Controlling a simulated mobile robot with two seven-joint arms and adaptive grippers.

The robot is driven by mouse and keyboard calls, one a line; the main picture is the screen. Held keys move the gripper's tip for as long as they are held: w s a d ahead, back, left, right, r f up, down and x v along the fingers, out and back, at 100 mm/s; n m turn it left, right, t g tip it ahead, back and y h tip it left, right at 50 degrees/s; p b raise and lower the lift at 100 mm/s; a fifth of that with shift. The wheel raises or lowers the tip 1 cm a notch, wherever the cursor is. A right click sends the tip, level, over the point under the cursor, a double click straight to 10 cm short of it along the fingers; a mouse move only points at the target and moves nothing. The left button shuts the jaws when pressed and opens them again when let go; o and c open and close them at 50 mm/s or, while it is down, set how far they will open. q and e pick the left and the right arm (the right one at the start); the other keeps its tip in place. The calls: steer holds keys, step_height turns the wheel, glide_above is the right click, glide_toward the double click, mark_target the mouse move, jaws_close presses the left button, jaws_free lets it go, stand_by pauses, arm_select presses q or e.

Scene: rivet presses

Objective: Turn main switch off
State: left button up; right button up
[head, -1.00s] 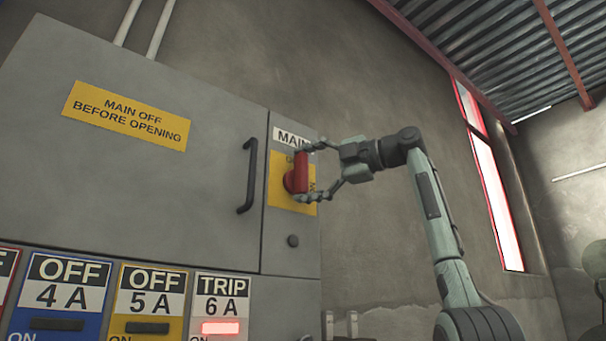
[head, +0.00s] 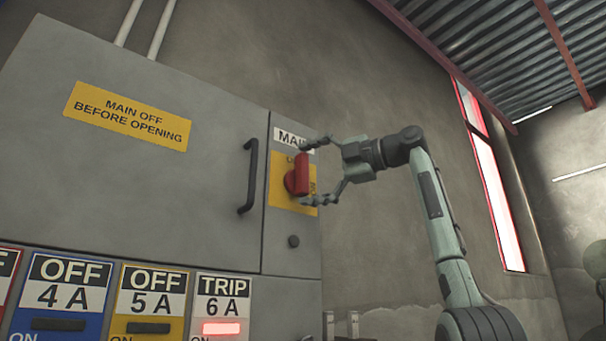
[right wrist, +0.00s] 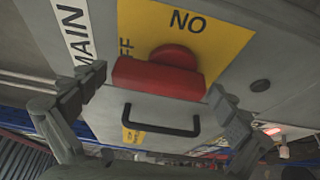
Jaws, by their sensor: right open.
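The main switch is a red rotary handle (head: 299,175) on a yellow plate (head: 278,190) below a MAIN label, at the right side of the grey cabinet. Its bar stands upright in the head view. In the right wrist view the red handle (right wrist: 160,78) lies across the picture, with one end at the partly covered OFF lettering and ON off to its side. My right gripper (head: 313,172) is open, one finger above and one below the handle, with visible gaps at both ends in the wrist view. My left gripper is out of view.
A black door handle (head: 249,176) stands just left of the switch, and a small black knob (head: 293,241) sits below it. A row of breaker panels lines the bottom; the 6A one (head: 221,328) shows TRIP and a lit red lamp.

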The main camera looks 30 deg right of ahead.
steer(key=v, duration=1.1)
steer(key=shift+s+d, duration=0.2)
steer(key=shift+s, duration=0.15)
steer(key=x, duration=1.2)
